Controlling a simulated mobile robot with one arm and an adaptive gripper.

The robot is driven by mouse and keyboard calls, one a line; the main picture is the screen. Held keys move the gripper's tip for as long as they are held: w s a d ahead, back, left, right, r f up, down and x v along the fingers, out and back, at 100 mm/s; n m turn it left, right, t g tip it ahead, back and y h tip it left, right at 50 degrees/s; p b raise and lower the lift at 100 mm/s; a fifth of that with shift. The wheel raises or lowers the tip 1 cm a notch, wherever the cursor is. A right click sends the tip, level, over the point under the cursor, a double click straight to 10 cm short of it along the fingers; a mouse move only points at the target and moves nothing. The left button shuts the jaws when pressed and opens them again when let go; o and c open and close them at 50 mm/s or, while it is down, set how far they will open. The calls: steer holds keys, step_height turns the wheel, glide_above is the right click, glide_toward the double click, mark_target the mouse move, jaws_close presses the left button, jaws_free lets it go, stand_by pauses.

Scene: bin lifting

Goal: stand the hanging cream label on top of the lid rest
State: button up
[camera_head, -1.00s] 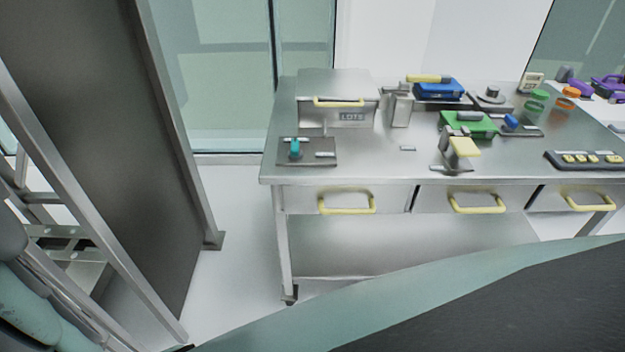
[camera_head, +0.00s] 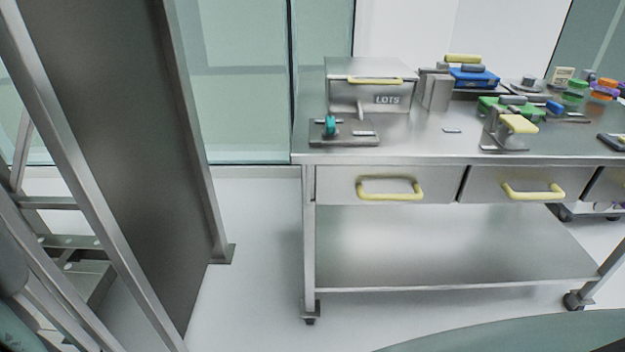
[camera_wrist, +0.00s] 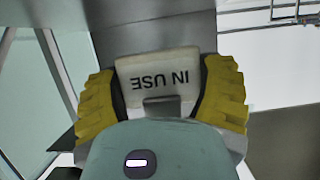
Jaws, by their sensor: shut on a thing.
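In the wrist view, a cream label (camera_wrist: 137,72) with the words IN USE, upside down in the picture, sits between the two yellow fingers of my gripper (camera_wrist: 160,78). My gripper is shut on it from both sides. A grey metal tab overlaps the label's edge nearest my palm. My gripper and this label do not show in the head view. I cannot tell for sure which thing is the lid rest. A metal stand (camera_head: 492,128) with a pale yellow pad stands near the front edge of the steel bench (camera_head: 420,150).
A steel box marked LOTS (camera_head: 352,97) stands at the bench's back left, behind a plate with a teal clamp (camera_head: 330,126). Blue (camera_head: 474,78) and green (camera_head: 497,104) items crowd the right. Drawers with yellow handles (camera_head: 390,188) face the front. A dark panel (camera_head: 110,130) rises at left.

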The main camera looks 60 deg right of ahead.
steer(key=shift+w+d+f, duration=0.1)
steer(key=shift+d+f, duration=0.05)
steer(key=shift+f, duration=3.4)
steer(key=shift+f+b, duration=0.1)
steer(key=shift+b, duration=0.2)
steer(key=o, duration=1)
